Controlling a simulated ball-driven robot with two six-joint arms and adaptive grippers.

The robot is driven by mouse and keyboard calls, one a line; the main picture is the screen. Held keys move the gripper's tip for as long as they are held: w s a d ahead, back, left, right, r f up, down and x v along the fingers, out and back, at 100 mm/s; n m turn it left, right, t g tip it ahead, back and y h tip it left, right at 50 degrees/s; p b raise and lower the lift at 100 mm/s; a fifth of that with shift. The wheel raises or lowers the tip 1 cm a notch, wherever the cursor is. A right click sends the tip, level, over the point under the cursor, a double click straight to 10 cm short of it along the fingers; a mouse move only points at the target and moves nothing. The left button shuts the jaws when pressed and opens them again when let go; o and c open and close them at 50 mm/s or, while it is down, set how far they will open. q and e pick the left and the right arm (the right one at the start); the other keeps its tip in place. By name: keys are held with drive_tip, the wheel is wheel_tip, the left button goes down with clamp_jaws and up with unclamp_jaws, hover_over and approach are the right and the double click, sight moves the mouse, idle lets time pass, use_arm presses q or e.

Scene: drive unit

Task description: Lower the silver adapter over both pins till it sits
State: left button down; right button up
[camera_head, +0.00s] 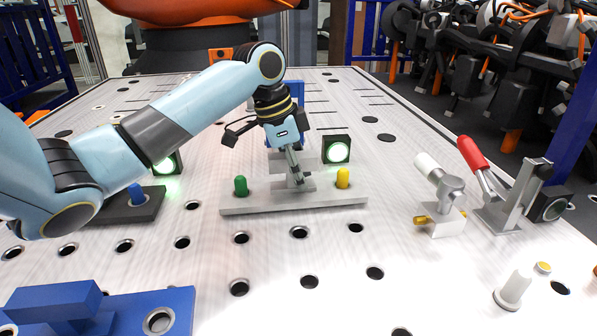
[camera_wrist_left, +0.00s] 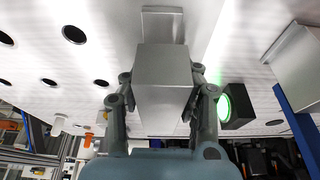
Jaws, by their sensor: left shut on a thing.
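The silver adapter (camera_head: 293,182) is a grey metal block on a wider foot, low over a long grey bar (camera_head: 270,205) in the head view. A green pin (camera_head: 240,186) stands at the bar's left end and a yellow pin (camera_head: 342,178) at its right. My left gripper (camera_head: 291,150) is above the bar, between the pins, with its fingers on both sides of the block. The wrist view shows the adapter (camera_wrist_left: 163,75) between the fingertips (camera_wrist_left: 162,92). I cannot tell whether its foot touches the bar. My right gripper is out of view.
A lit green-ringed box (camera_head: 337,150) stands behind the yellow pin. A dark block with a blue knob (camera_head: 137,194) is to the left. A red-handled clamp (camera_head: 490,185) and a white-metal fitting (camera_head: 443,195) stand right. A blue fixture (camera_head: 100,312) is front left.

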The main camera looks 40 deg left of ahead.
use_arm(q)
drive_tip(key=shift+r, duration=0.1)
drive_tip(key=c, duration=1)
unclamp_jaws()
drive_tip(key=shift+o, duration=0.4)
drive_tip(key=v, duration=1.2)
drive_tip(key=shift+d, duration=0.1)
